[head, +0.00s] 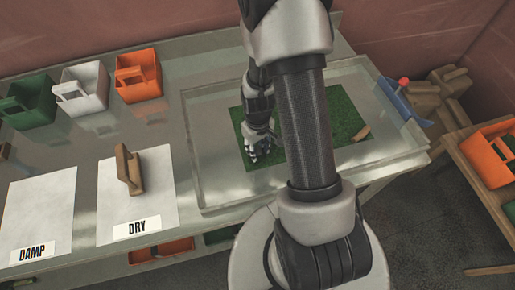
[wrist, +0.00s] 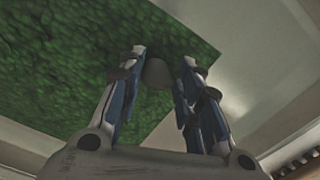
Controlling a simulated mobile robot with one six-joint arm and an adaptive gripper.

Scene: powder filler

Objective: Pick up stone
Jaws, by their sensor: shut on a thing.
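My gripper (head: 262,150) is low over the green mat (head: 340,112) in the shallow metal tray, left of my arm's dark link. In the wrist view, my gripper (wrist: 165,62) is shut on a small, dull grey, rounded stone (wrist: 155,73) between its blue-and-grey fingers. The green mat (wrist: 60,70) lies behind the stone. In the head view the stone is hidden by the gripper, and I cannot tell whether it touches the mat.
The tray (head: 215,192) has a raised rim. A small wooden piece (head: 361,133) lies at the mat's right. A wooden tool (head: 129,170) stands on the DRY sheet (head: 150,205), beside the DAMP sheet (head: 40,210). Green, white and orange bins (head: 138,75) line the back left.

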